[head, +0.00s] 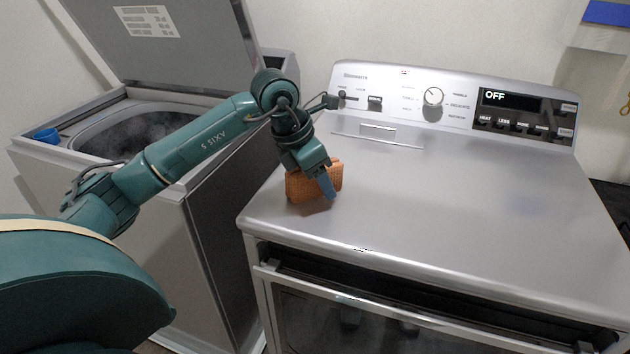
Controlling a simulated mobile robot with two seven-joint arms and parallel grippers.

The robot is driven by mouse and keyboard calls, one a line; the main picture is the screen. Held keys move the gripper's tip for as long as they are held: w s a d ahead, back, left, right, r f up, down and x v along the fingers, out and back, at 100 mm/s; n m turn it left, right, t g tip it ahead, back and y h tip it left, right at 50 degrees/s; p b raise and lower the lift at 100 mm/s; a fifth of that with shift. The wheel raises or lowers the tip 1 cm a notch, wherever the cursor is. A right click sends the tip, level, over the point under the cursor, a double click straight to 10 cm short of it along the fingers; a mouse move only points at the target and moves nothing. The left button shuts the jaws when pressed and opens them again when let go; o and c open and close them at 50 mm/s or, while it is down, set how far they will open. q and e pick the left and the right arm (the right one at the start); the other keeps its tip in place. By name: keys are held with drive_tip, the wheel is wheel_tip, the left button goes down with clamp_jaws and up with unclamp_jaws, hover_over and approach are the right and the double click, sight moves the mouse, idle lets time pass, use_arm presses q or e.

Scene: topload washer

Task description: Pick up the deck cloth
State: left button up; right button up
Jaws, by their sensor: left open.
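The deck cloth (299,188) is an orange, textured, folded piece on the left part of the dryer's grey top. My left gripper (325,188) is right at the cloth, pointing down, with a blue-grey finger in front of the cloth's right part. The gripper is open. The other finger is hidden, so I cannot tell whether the cloth lies between the fingers. The cloth appears to rest on the dryer top (440,200). My right gripper is not in view.
The control panel (450,103) with a knob and an OFF display runs along the dryer's back. The topload washer (185,200) stands at left, lid (165,45) raised, with a blue cup (46,135) at its corner. The dryer top's right side is clear.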

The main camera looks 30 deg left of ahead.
use_arm(q)
drive_tip(key=shift+c, duration=0.3)
drive_tip(key=c, duration=1.1)
drive_tip(key=shift+o, duration=0.2)
wheel_tip(320, 180, up, 10)
drive_tip(key=shift+r+p, duration=0.25)
drive_tip(key=shift+p, duration=0.2)
drive_tip(key=o, duration=0.4)
drive_tip(key=shift+c, duration=1.3)
